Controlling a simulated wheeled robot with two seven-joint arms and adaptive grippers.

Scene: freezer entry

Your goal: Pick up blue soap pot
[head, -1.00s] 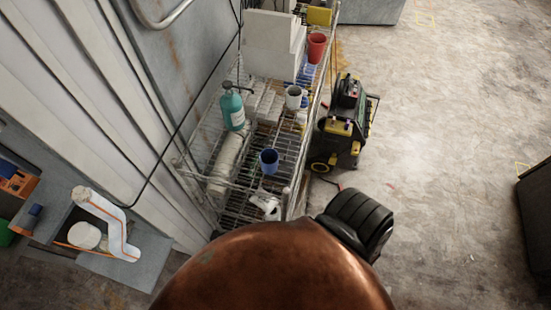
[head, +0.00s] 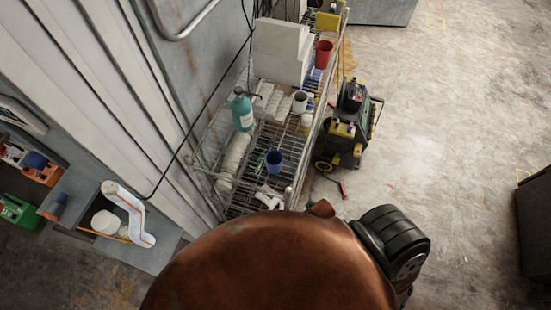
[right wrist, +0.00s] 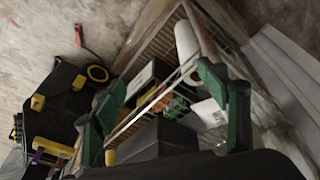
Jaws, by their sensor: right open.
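A teal pump bottle (head: 242,112), which looks like the blue soap pot, stands upright on the wire shelf (head: 243,206), on the side by the wall, in the head view. A dark blue cup (head: 274,161) stands nearer to me on the same shelf. My right gripper (right wrist: 163,78) shows in the right wrist view with its green fingers spread apart and nothing between them. It points down past the rack's side, and I cannot make out the teal bottle there. My left gripper is not in view.
A white mug (head: 299,102), a red cup (head: 323,54) and white boxes (head: 279,52) share the shelf. A black and yellow machine (head: 346,135) stands on the floor to its right. A ribbed wall (head: 95,90) borders the left. Open concrete floor (head: 450,120) lies right.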

